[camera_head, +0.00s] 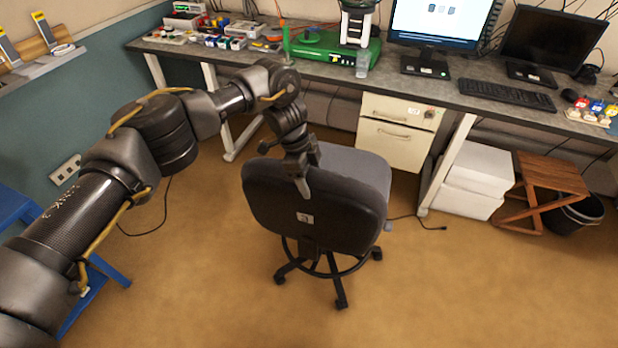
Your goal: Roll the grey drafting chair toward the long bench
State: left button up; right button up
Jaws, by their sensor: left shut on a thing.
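The grey drafting chair (352,168) stands on the tan floor with its dark backrest (330,215) toward me and its grey seat toward the bench. It has a foot ring and a castor base (339,280). The long bench (330,72) runs along the back wall, its grey top just beyond the chair. My left arm reaches in from the left, and my left gripper (302,184) is shut on the top edge of the chair's backrest. The fingertips are small and partly against the dark backrest. My right gripper is not in view.
A drawer cabinet (395,131) stands under the bench behind the chair. White boxes (478,178), a wooden folding stool (545,188) and a black bin (577,214) are to the right. A blue step (95,290) is at left. A cable lies near the chair's right. Front-right floor is clear.

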pick_arm(q)
jog(key=o, duration=1)
jog(key=shift+c, duration=0.2)
jog(key=shift+a, duration=0.1)
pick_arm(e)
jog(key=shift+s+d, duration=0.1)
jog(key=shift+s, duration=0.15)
pick_arm(q)
jog(key=shift+s+r+p, duration=0.1)
jog(key=shift+r+p, duration=3.35)
jog(key=shift+r, duration=1.55)
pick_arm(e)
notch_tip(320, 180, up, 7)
pick_arm(q)
jog(key=shift+f, duration=0.1)
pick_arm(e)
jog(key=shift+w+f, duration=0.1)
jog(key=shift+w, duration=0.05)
